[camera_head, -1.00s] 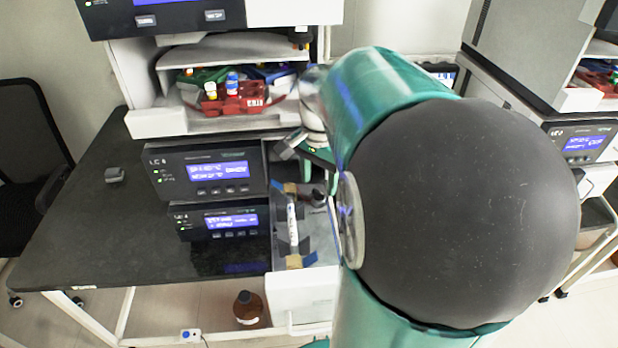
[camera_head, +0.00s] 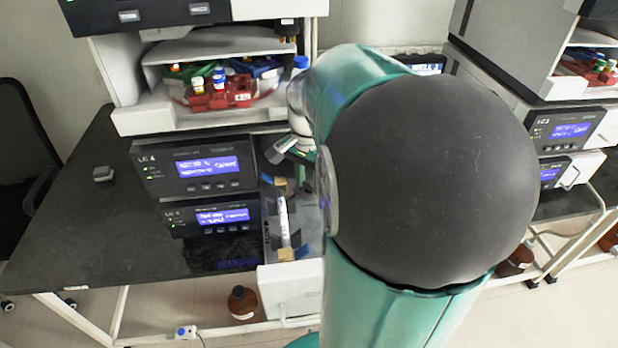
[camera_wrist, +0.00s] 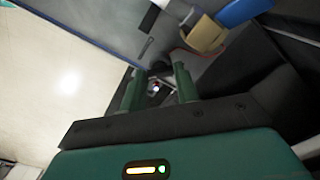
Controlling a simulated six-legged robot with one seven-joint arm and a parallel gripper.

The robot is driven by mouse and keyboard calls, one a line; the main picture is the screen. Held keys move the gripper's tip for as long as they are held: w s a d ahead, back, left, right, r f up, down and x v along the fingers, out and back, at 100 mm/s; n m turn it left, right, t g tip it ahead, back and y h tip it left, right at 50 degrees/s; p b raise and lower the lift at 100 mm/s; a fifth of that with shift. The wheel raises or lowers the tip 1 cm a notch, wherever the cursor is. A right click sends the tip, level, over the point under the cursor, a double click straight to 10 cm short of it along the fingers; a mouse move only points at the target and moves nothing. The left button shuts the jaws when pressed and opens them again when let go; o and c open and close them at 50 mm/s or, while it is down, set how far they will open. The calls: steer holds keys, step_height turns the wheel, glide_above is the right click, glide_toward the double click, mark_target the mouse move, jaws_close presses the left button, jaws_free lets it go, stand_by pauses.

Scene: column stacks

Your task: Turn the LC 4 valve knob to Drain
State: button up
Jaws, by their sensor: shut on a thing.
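The LC 4 stack has two black modules with lit blue screens, the upper module (camera_head: 200,168) and the lower module (camera_head: 212,214), left of my arm in the head view. My gripper (camera_wrist: 158,88) shows in the wrist view, its two green fingers on either side of a small dark knob (camera_wrist: 157,92) with a light spot. The fingers are closed on this valve knob. Its markings and the direction it points are too small and dark to read.
An open column compartment holds a pale column (camera_head: 283,221) with tan end pieces beside the modules. A tan block (camera_wrist: 205,33) is close to my fingers. A brown bottle (camera_head: 242,302) stands below the bench. The bench top (camera_head: 85,235) is mostly clear at left.

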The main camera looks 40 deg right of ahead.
steer(key=shift+n, duration=0.3)
steer(key=n, duration=0.3)
steer(key=shift+n, duration=0.3)
steer(key=n, duration=0.4)
steer(key=shift+r+n, duration=0.1)
steer(key=shift+n, duration=0.2)
steer(key=n, duration=0.9)
steer(key=o, duration=1)
